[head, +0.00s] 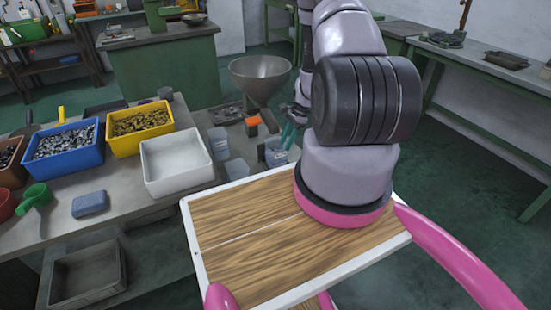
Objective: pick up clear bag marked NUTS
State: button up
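My gripper (289,133) has teal fingers and shows partly at the left side of my arm, in the head view. My arm hides much of it, so I cannot tell whether it is open or shut. A clear bag-like item (275,152) with bluish marks sits just below and left of the fingers. I cannot tell whether they touch it. Two more clear items, one upper (218,142) and one lower (237,169), stand to its left. No NUTS lettering is readable on any of them.
A grey bench at left holds a blue bin (68,163) of metal parts, a yellow bin (140,142) of brass-coloured parts, an empty white bin (176,181) and a green scoop (35,196). A grey funnel (260,76) stands behind. Open green floor (450,190) lies right.

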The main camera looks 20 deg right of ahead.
aim_at(281, 152)
jog(key=x, duration=0.5)
jog(key=shift+a, duration=0.15)
jog(key=shift+s, duration=0.1)
grip_shut()
dwell(1.2)
